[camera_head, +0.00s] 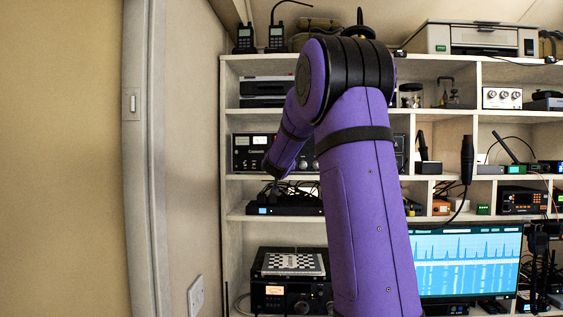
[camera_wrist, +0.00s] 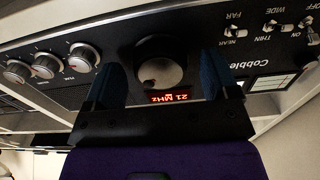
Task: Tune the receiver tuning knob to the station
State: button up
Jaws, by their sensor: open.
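In the wrist view, a large round knob (camera_wrist: 161,66) with a dark rim and grey face sits on a black receiver front panel (camera_wrist: 120,33). My gripper (camera_wrist: 162,72) is open, with one blue finger on each side of the knob. A gap shows between the knob and each finger, so I see no grip on it. A lit red display (camera_wrist: 169,97) reading "21 MHz" appears upside down below the knob. In the head view, my purple arm hides the gripper and the knob.
Three smaller knobs (camera_wrist: 46,67) are left of the fingers in the wrist view, and toggle switches (camera_wrist: 269,30) are right. In the head view, the shelf unit (camera_head: 236,112) is crowded with radio gear. A monitor (camera_head: 466,262) showing a spectrum stands lower right.

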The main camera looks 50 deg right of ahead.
jog(key=shift+w+d, duration=0.15)
jog(key=shift+d, duration=0.05)
jog(key=c, duration=0.9)
jog(key=shift+m, duration=0.9)
jog(key=o, duration=0.9)
jog(key=shift+a, duration=0.1)
